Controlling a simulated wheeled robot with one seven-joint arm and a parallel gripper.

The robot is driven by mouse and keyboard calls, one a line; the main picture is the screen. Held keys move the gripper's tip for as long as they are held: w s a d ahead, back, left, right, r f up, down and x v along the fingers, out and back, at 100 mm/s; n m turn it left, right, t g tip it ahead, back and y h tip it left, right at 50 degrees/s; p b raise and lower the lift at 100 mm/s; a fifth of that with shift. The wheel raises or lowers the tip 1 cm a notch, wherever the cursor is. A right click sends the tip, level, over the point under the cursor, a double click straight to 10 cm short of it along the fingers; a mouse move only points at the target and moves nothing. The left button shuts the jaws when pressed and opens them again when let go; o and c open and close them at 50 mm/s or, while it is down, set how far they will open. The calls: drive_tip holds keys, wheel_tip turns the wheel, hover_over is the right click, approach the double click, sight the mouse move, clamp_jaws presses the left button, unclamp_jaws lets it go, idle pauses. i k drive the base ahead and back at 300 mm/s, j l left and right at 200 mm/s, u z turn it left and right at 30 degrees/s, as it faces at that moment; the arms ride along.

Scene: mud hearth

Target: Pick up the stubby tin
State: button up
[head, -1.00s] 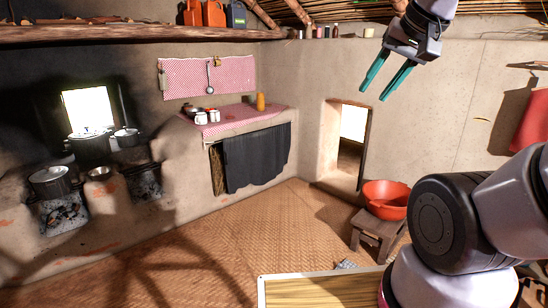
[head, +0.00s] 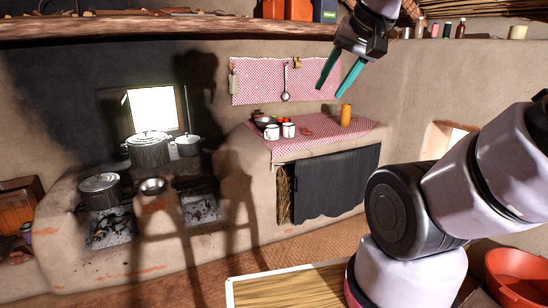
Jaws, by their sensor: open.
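My gripper (head: 330,91) is open and empty, with its two teal fingers pointing down. It hangs high in the air, in front of the checked wall cloth in the picture. No object is certain to be the stubby tin. Several small jars and tins stand on the ledge at the upper right, among them a short tan cylinder (head: 517,32) and a dark bottle (head: 460,28). They are small in the picture and well to the right of my gripper.
A checked counter (head: 335,136) holds white mugs (head: 288,130) and an orange cylinder (head: 346,115). The mud stove with a large pot (head: 149,150) is at left. A wooden tabletop (head: 290,290) is in front; a red basin (head: 520,275) is at lower right.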

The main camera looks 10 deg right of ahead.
sight(517, 32)
drive_tip(key=i+z, duration=0.35)
drive_tip(key=i, duration=0.15)
drive_tip(key=i+z, duration=0.35)
drive_tip(key=i+j+z, duration=0.2)
drive_tip(key=i+z, duration=0.15)
drive_tip(key=i, duration=0.2)
drive_tip(key=i+l+z, duration=0.2)
drive_tip(key=i+z, duration=0.25)
drive_tip(key=i, duration=0.15)
drive_tip(key=i+z, duration=0.45)
drive_tip(key=i, duration=0.2)
